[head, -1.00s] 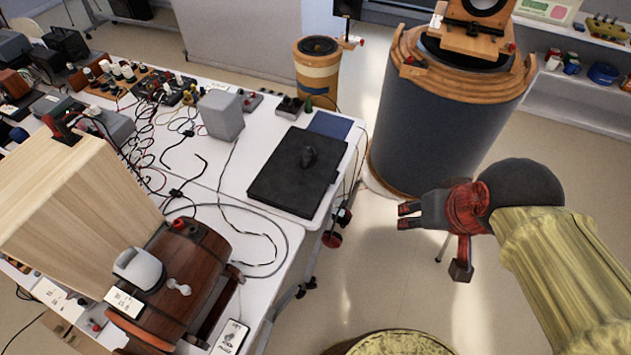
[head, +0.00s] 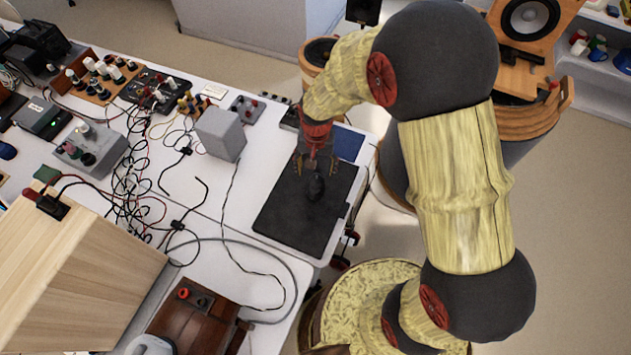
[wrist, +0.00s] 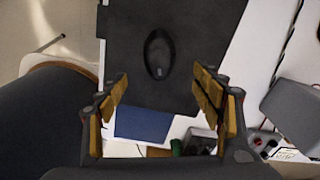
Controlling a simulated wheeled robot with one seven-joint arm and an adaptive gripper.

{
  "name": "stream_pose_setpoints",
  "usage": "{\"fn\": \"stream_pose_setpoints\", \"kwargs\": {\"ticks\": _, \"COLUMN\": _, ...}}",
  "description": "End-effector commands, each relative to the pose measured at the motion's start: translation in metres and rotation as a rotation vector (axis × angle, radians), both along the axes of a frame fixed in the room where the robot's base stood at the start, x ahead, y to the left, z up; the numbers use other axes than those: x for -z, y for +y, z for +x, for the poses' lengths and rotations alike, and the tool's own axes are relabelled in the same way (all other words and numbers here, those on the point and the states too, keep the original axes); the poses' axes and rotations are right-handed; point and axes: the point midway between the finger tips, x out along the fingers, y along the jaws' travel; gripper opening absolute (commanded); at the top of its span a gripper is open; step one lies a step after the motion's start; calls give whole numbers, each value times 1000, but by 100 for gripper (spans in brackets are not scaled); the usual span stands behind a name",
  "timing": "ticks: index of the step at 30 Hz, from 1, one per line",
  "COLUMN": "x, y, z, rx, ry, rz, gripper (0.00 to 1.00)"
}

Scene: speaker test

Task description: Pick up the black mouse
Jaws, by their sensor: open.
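The black mouse (head: 316,188) lies on a dark rectangular pad (head: 285,222) near the right end of the white table. In the wrist view the mouse (wrist: 158,54) shows whole on the pad (wrist: 205,22), ahead of the fingertips. My gripper (head: 316,172) is at the mouse's far side in the head view, pointing down. In the wrist view my gripper (wrist: 160,82) has its two yellow-padded fingers spread wide with nothing between them. The height of the fingertips over the pad is hard to tell.
A blue sheet (head: 348,143) lies beyond the pad. A grey box (head: 221,134) stands left of the pad, with loose cables (head: 160,170) around it. A wooden box (head: 70,265) stands at the front left. A large dark barrel (head: 394,170) stands right of the table.

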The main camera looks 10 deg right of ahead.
Motion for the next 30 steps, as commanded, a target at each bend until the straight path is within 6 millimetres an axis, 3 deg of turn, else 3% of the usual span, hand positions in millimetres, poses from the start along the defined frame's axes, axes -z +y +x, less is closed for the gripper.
{"fn": "stream_pose_setpoints", "kwargs": {"ticks": 17, "x": 56, "y": 2, "z": -2, "rx": 14, "ry": 22, "rz": -4, "gripper": 66}}
{"fn": "stream_pose_setpoints", "kwargs": {"ticks": 24, "x": 90, "y": 1, "z": -2, "rx": 13, "ry": 21, "rz": -5, "gripper": 66}}
{"fn": "stream_pose_setpoints", "kwargs": {"ticks": 30, "x": 95, "y": 1, "z": -1, "rx": 13, "ry": 18, "rz": -3, "gripper": 66}}
